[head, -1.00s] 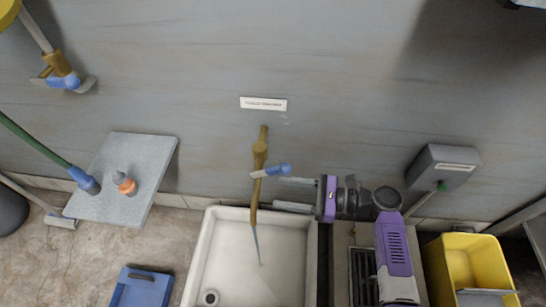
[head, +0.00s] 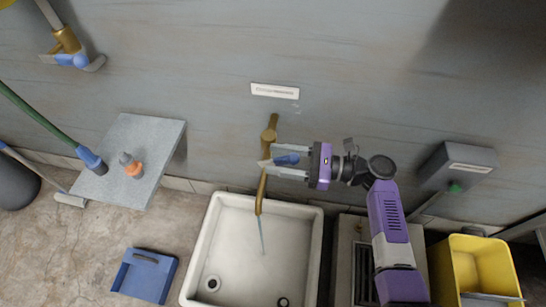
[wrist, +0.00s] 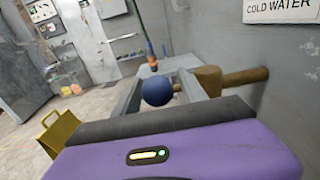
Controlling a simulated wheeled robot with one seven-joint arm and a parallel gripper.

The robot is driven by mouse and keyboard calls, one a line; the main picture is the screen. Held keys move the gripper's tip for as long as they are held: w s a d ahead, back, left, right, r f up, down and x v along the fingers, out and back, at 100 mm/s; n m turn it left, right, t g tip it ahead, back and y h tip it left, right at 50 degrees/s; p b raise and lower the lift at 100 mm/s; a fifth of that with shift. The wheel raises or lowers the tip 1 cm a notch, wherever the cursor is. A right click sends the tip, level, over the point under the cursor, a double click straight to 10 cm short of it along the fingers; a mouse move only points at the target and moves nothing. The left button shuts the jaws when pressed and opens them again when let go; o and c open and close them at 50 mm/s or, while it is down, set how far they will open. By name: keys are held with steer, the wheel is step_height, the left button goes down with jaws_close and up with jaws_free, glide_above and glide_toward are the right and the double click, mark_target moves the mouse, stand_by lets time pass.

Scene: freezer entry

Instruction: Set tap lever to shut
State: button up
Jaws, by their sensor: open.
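The brass tap (head: 262,187) stands out from the wall above a white sink (head: 314,240). A thin bluish stream of water (head: 262,236) runs from its spout into the sink. The tap lever has a blue end (head: 287,160), which points right in the head view. My gripper (head: 267,157) is open, with one finger on each side of the lever. In the wrist view the lever's round blue end (wrist: 157,90) shows between the fingers, with the brass tap body (wrist: 207,80) behind. I cannot tell whether either finger touches the lever.
A label (head: 275,90) on the wall above the tap reads "COLD WATER" in the wrist view (wrist: 282,8). A yellow bin (head: 470,260) and grey wall box (head: 455,165) are right.

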steer(key=shift+w+a, duration=0.15)
steer(key=shift+a, duration=0.65)
jaws_close()
stand_by(0.9)
